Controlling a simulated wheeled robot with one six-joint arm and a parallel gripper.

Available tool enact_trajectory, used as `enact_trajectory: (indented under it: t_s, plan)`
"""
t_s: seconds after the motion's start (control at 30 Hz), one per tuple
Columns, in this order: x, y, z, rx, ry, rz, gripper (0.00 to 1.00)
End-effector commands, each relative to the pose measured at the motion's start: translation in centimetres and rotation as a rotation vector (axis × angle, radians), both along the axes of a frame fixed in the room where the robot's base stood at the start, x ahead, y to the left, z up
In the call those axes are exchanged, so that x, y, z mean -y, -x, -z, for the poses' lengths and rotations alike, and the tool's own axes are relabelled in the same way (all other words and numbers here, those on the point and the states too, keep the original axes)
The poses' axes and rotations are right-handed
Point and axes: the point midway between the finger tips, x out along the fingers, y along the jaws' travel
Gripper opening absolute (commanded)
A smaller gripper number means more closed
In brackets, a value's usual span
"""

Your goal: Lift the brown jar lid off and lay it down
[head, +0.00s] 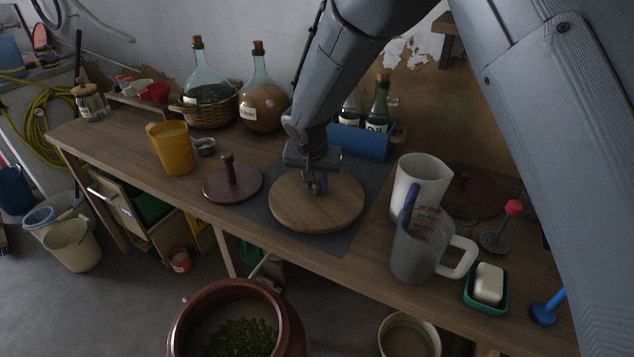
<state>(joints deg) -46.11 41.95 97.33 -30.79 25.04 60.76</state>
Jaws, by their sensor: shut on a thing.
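My gripper (317,188) points down and is shut on the short knob at the middle of a round light-brown wooden lid (340,207). The lid is level, over a dark grey mat (262,221) on the bench; I cannot tell if it touches the mat. A smaller dark-brown round lid (218,186) with an upright knob lies left of it, partly on the mat. A big brown jar (180,322) stands below the bench front, its mouth uncovered, with green olive-like pieces (240,338) inside.
On the wooden bench (300,262), a yellow jug (171,148) stands left. A white pitcher (420,180), a grey measuring jug (418,247) and a soap dish (486,302) stand right. Glass demijohns (262,105) and a blue bottle crate (360,141) stand behind. Bare bench shows along the front.

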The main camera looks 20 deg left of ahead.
Motion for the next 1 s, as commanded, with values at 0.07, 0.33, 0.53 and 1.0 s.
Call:
enact_trajectory:
  t_s: [0.07, 0.33, 0.53, 1.0]
  plan:
    - [-0.07, -0.06, 0.07, 0.002, -0.001, 0.000, 0.00]
    - [-0.06, -0.06, 0.51, 0.002, -0.001, 0.000, 0.00]
    - [-0.06, -0.05, 0.84, 0.002, -0.001, 0.000, 0.00]
    - [-0.03, -0.02, 0.93, 0.001, -0.001, 0.000, 0.46]
